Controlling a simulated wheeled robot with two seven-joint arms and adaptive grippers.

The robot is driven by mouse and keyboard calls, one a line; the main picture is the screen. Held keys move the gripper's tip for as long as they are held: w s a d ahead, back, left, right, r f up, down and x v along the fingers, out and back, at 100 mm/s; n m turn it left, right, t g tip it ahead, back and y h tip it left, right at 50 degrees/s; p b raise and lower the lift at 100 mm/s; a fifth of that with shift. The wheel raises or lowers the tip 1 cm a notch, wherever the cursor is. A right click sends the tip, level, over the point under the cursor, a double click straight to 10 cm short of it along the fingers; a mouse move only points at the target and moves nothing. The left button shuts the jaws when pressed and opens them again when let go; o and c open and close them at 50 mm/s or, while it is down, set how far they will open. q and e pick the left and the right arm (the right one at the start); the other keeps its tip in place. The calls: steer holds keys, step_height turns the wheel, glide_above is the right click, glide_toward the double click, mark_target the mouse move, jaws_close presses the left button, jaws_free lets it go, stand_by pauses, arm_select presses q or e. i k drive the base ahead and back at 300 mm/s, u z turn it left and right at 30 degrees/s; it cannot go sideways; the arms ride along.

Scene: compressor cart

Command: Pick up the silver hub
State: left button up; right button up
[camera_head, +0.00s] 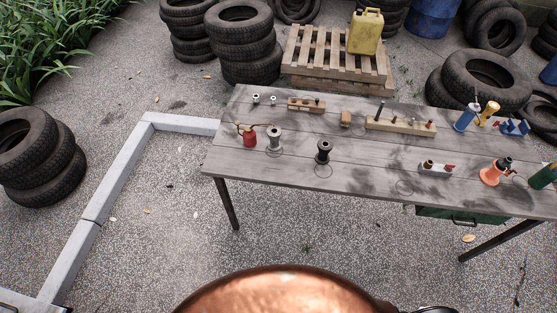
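The silver hub (274,138) stands upright on the grey wooden table (285,170), near its left end. It is spool-shaped with wider ends, and a thin ring or outline shows around its base. A similar dark hub (323,150) stands to its right, closer to the front edge. A small red oil can (249,137) stands just left of the silver hub. Neither of my grippers is in view, and nothing touches the silver hub from above.
Behind the hubs are a wooden block (306,105) and a long peg board (400,126). An orange funnel-like item (492,174) and blue and yellow cylinders stand at the right. Stacked tyres (241,40) and a pallet (335,55) lie behind the table.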

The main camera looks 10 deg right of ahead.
mark_target(274, 134)
steer(key=z, duration=0.05)
steer(key=k, duration=0.5)
steer(key=u, duration=1.1)
steer(key=i, duration=1.2)
steer(key=z, duration=0.3)
